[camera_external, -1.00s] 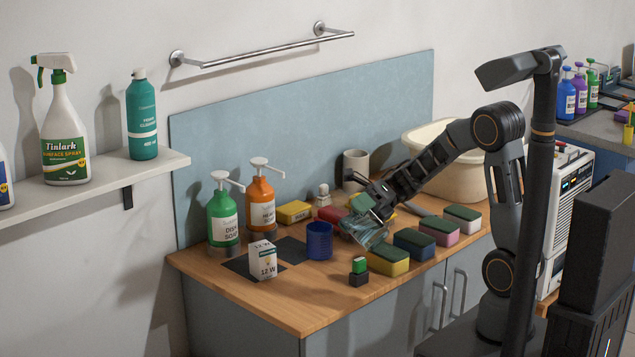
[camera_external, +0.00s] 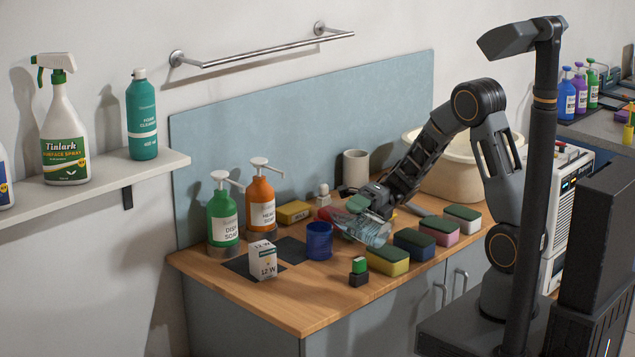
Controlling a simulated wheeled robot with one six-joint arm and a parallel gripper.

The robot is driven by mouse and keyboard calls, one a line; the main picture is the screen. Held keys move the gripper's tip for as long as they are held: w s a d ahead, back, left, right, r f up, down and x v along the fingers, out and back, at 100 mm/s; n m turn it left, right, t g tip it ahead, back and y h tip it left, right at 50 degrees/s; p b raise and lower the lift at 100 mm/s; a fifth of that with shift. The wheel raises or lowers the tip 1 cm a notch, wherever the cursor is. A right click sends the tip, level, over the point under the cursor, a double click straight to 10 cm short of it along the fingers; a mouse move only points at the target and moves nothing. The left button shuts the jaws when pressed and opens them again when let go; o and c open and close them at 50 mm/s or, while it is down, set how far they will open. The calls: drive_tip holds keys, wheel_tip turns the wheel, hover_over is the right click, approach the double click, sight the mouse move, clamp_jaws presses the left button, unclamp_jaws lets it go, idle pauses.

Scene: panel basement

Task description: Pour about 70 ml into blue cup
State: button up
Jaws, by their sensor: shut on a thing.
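The blue cup (camera_external: 319,242) stands upright on the wooden counter, left of my gripper. My gripper (camera_external: 372,212) is shut on a clear, see-through vessel (camera_external: 372,233), which it holds strongly tilted, with its left end toward the blue cup's upper right side. The vessel's left end appears close to the cup's rim; I cannot tell whether it is over the rim or beside it. No stream of liquid is clearly visible. The level inside the cup and the amount in the vessel cannot be made out. My fingers are partly hidden by the vessel and the wrist.
Green (camera_external: 223,215) and orange (camera_external: 261,205) pump bottles and a white box (camera_external: 262,261) stand left of the cup. A small green-and-black block (camera_external: 358,271) is in front. Several sponges (camera_external: 388,260) line the right front. A grey cup (camera_external: 356,168) and cream basin (camera_external: 460,180) stand behind.

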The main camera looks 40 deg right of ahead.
drive_tip(key=shift+w+m+p, duration=0.1)
drive_tip(key=shift+m+p, duration=0.55)
drive_tip(key=shift+m, duration=0.05)
idle(1.0)
drive_tip(key=shift+s+g, duration=0.3)
drive_tip(key=shift+s, duration=0.15)
idle(0.4)
drive_tip(key=shift+r+m+p, duration=0.25)
drive_tip(key=shift+m+p, duration=0.25)
drive_tip(key=shift+p, duration=0.15)
idle(1.1)
drive_tip(key=shift+f+b, duration=0.3)
drive_tip(key=shift+b, duration=0.1)
drive_tip(key=n+b, duration=0.2)
drive_tip(key=s+n+b, duration=0.1)
drive_tip(key=b, duration=0.1)
drive_tip(key=shift+f+n+t, duration=0.3)
drive_tip(key=shift+f+t, duration=0.05)
drive_tip(key=shift+t, duration=0.05)
drive_tip(key=shift+r+n+b, duration=0.15)
drive_tip(key=shift+n+b, duration=0.25)
drive_tip(key=shift+b, duration=0.05)
drive_tip(key=shift+r, duration=0.25)
drive_tip(key=shift+w, duration=0.15)
drive_tip(key=shift+n+b, duration=0.3)
drive_tip(key=shift+b, duration=0.25)
